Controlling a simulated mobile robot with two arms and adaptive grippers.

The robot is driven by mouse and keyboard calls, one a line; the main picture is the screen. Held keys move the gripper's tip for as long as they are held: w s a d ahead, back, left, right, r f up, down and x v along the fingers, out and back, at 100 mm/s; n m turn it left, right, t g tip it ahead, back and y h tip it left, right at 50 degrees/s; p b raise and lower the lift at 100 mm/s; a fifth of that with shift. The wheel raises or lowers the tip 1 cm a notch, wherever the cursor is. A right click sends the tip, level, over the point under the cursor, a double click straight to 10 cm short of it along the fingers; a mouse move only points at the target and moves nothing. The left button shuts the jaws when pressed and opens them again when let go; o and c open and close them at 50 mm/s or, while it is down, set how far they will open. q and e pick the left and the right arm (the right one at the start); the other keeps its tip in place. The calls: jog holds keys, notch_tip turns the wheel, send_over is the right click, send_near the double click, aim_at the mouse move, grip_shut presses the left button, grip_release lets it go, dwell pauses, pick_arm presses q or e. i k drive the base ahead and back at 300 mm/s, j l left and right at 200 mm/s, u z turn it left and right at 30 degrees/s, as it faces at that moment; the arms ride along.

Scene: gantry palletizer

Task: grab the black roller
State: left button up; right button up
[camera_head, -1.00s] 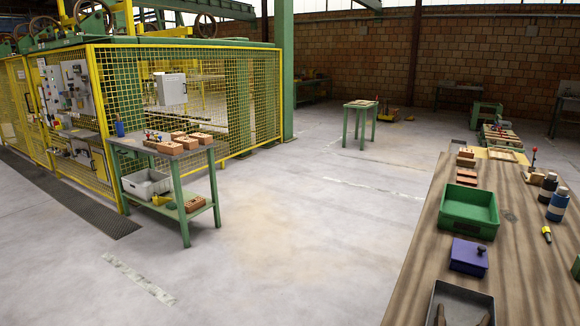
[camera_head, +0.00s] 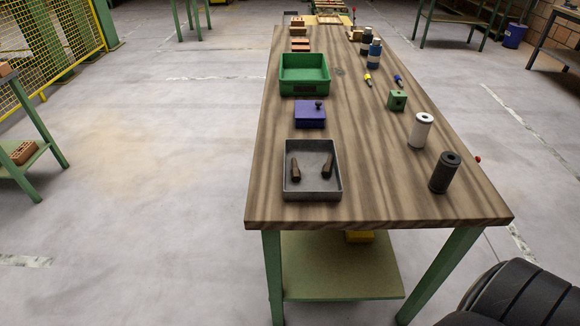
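The black roller (camera_head: 444,173) is a dark cylinder standing upright near the front right corner of the wooden table (camera_head: 380,200). A white roller (camera_head: 420,130) stands just behind it and to its left, apart from it. Neither of my grippers shows in the head view. A black ribbed part at the lower right corner seems to be mine, and it is well apart from the roller.
A grey tray (camera_head: 334,190) with two dark brown pieces sits at the front left of the table. Behind it are a purple box (camera_head: 310,114) and a green bin (camera_head: 304,73). A small green block (camera_head: 397,100) and bottles stand on the right side.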

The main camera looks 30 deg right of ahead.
aim_at(448, 163)
jog(key=j+z, duration=0.15)
jog(key=z, duration=1.9)
jog(key=j+z, duration=0.25)
jog(key=z, duration=0.25)
